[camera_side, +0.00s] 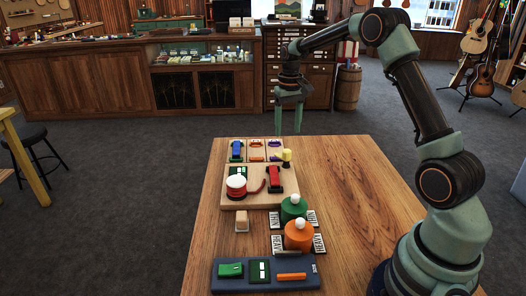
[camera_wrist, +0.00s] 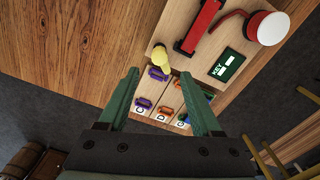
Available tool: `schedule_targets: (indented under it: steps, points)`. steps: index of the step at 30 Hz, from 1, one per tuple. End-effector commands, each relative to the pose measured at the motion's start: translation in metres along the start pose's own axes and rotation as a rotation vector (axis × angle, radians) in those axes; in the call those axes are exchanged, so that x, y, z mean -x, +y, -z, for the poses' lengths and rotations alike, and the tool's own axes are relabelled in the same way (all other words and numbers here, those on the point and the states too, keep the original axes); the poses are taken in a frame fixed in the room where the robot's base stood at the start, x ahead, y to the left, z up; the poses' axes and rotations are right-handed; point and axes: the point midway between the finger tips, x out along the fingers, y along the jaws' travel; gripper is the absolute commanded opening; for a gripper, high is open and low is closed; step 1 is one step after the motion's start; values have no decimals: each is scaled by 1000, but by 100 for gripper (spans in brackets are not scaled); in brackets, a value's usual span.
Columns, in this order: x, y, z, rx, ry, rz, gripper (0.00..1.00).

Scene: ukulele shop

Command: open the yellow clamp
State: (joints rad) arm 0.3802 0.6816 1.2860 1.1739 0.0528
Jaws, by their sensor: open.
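The yellow clamp (camera_side: 286,157) stands at the back right corner of the light wooden board (camera_side: 259,202) in the side view, beside a red bar. It also shows in the wrist view (camera_wrist: 160,57) as a rounded yellow piece near the fingertips. Whether the clamp is open or closed is too small to tell. My gripper (camera_side: 288,127) is open and empty, pointing down, behind and above the clamp in the side view. In the wrist view the fingertips (camera_wrist: 159,75) are spread with the clamp between or just past them, apparently not touching.
The red bar (camera_side: 274,179) and a white-and-red round piece (camera_side: 236,183) with a red cord are on the board. Compartments behind hold purple, orange and blue pieces. Green (camera_side: 293,208) and orange (camera_side: 299,235) knobbed cylinders stand in front. The table's right side (camera_side: 355,180) is clear.

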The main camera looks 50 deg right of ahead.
Motion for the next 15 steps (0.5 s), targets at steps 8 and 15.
schedule_targets:
  steps: [8,15]
  points:
    - [37,0,0,0,1,0,66]
    - [41,0,0,0,-1,0,66]
